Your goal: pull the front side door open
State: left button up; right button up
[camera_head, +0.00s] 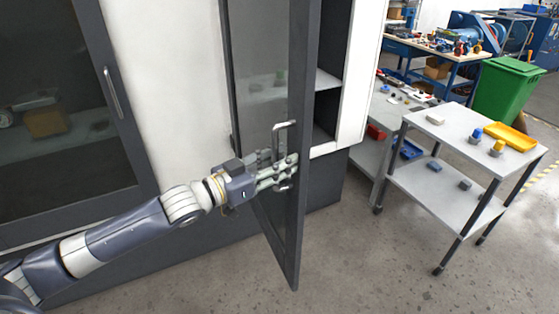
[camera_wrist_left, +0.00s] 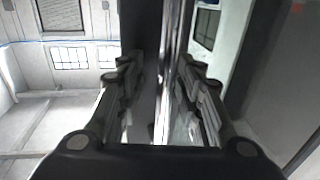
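The front side door (camera_head: 262,110) is a dark-framed glass door on the cabinet. It stands swung out, with dark shelf space showing behind it. Its upright metal bar handle (camera_head: 283,129) is on the outer face near the free edge. My left gripper (camera_head: 287,168) is at the lower part of this handle. In the left wrist view, the two fingers (camera_wrist_left: 160,85) lie on either side of an upright bright bar, the handle (camera_wrist_left: 167,75), with a visible gap between them. They look open around it; contact is hard to see. My right gripper is not in view.
A closed glass door with its own handle (camera_head: 112,92) is at the left. A grey two-tier cart (camera_head: 455,125) with small parts and a yellow tray (camera_head: 510,137) stands at the right. A green bin (camera_head: 506,90) is behind it. Floor before the door is clear.

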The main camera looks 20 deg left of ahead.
pick_arm(q)
jog(key=shift+a, duration=0.1)
jog(key=shift+s+a+f, duration=0.1)
jog(key=shift+s+a, duration=0.2)
jog(key=shift+s, duration=0.05)
jog(key=v, duration=1.1)
jog(key=shift+d, duration=0.15)
jog(key=shift+s, duration=0.15)
dwell(0.6)
